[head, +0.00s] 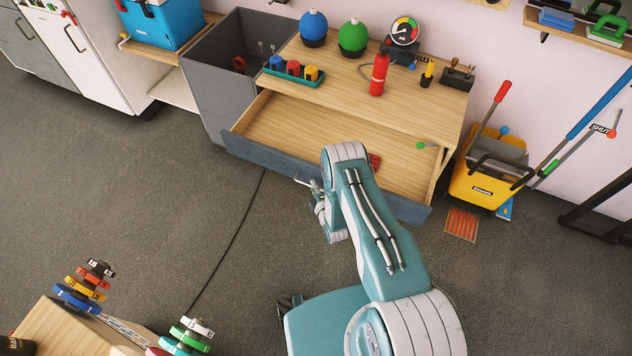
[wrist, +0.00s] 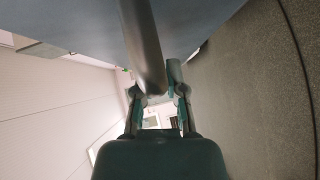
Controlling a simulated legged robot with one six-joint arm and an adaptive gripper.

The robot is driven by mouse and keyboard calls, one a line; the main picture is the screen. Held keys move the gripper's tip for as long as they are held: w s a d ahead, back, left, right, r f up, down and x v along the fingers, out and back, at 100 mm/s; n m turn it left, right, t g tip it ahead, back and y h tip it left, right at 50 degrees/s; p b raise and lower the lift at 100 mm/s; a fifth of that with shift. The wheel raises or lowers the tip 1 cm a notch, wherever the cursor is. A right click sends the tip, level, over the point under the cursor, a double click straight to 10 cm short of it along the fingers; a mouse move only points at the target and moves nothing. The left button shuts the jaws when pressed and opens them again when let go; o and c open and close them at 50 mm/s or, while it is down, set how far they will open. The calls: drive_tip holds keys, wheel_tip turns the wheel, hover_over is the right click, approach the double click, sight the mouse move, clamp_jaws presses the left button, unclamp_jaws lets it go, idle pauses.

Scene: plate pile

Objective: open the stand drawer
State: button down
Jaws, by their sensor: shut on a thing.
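The stand drawer (head: 258,150) is pulled well out from under the wooden top of the stand (head: 335,75). Its blue-grey front faces me and its bare wooden inside shows. A red object (head: 374,162) lies in it, partly hidden behind my arm. A metal bar handle (wrist: 143,45) runs between my gripper's fingers (wrist: 160,92) in the wrist view, and the fingers are shut on it. The drawer front (wrist: 210,25) fills the top of that view. In the head view my arm hides part of the drawer front and most of the handle.
Blue and green balls (head: 352,38), a red bottle (head: 379,72) and a teal tray (head: 294,72) stand on the top. A yellow mop bucket (head: 485,180) is at the right. Weight plates (head: 78,296) sit on a bench at the lower left. The floor before the drawer is clear.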

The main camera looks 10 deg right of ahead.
drive_tip(key=shift+s+a+f, duration=0.25)
drive_tip(key=shift+s+a, duration=0.05)
drive_tip(key=shift+s, duration=0.4)
drive_tip(key=c, duration=0.7)
unclamp_jaws()
drive_tip(key=shift+w+r, duration=0.1)
drive_tip(key=shift+w, duration=0.05)
drive_tip(key=v, duration=1.2)
